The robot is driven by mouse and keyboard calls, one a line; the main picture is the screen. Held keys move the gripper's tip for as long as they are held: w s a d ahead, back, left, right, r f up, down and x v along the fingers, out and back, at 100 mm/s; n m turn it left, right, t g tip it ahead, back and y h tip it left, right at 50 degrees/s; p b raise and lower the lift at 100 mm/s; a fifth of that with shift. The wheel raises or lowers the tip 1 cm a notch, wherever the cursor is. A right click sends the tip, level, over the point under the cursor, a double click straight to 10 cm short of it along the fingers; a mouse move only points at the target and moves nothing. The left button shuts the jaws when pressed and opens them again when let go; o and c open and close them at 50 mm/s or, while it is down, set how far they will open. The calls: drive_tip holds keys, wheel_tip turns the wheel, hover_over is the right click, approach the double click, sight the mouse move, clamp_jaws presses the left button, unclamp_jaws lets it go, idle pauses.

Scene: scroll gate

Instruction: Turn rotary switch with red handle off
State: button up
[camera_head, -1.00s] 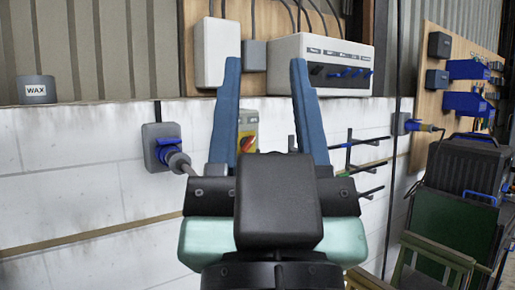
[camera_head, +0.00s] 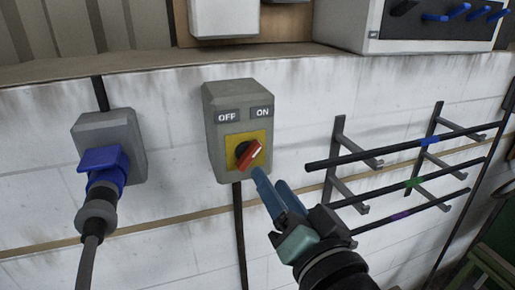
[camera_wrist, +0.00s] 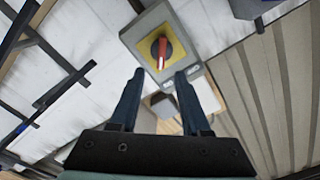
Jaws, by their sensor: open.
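The rotary switch box (camera_head: 238,110) is grey and fixed to the white wall, with OFF and ON labels above a yellow plate. Its red handle (camera_head: 250,153) is tilted, its upper end leaning right towards the ON label. My gripper (camera_head: 267,178) is just below and right of the handle, apart from it as far as I can tell. In the wrist view the red handle (camera_wrist: 161,52) lies beyond and between the two blue fingers (camera_wrist: 160,75), which are spread with nothing between them.
A blue plug in a grey socket box (camera_head: 112,135) is on the wall to the left, its cable hanging down. A rack of dark rods (camera_head: 400,150) sticks out to the right.

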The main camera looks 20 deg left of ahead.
sight(254, 156)
drive_tip(key=p+x, duration=0.2)
drive_tip(key=x, duration=0.5)
drive_tip(key=shift+w+a+r, duration=0.1)
drive_tip(key=shift+w+a, duration=0.15)
drive_tip(key=shift+a, duration=0.05)
drive_tip(key=shift+c, duration=0.2)
clamp_jaws()
